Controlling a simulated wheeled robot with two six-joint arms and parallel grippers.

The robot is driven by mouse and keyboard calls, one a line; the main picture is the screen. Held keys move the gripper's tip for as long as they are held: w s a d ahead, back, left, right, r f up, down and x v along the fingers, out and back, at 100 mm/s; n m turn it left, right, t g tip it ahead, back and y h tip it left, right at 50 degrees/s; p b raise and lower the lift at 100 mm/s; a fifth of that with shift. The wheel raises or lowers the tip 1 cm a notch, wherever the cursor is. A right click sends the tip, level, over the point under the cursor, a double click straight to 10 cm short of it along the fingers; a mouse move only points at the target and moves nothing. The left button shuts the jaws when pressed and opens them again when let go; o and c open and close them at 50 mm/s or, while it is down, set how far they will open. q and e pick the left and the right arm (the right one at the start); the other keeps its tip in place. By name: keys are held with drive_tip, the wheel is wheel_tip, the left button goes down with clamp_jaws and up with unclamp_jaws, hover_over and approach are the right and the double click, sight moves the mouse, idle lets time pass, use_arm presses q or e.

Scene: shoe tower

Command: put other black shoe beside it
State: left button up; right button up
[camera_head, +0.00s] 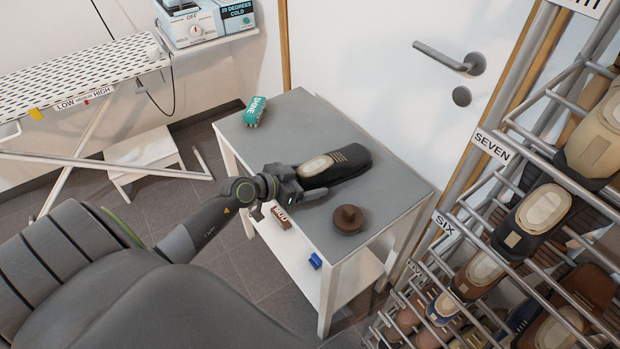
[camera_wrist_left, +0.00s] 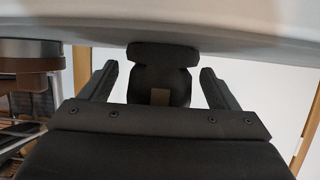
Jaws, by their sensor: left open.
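A black shoe (camera_head: 352,160) with a light insole lies on the grey tabletop (camera_head: 285,130). My left gripper (camera_head: 311,190) is at the shoe's near left end. In the left wrist view its fingers (camera_wrist_left: 160,88) are apart, and the dark end of the shoe (camera_wrist_left: 160,70) shows between them, without visible clamping. Another dark shoe with a cream insole (camera_head: 540,210) sits on the shoe rack (camera_head: 480,195) at the right, near the SIX and SEVEN labels. My right gripper is out of view.
A round brown object (camera_head: 348,220) stands on the table close to the gripper. A green SHINE box (camera_head: 254,112) stands at the back left corner. Brown and blue items lie on the lower shelf. An ironing board (camera_head: 80,75) is at the left; a door handle (camera_head: 448,60) is behind.

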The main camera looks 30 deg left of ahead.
use_arm(q)
drive_tip(key=p+v, duration=0.2)
drive_tip(key=v, duration=0.9)
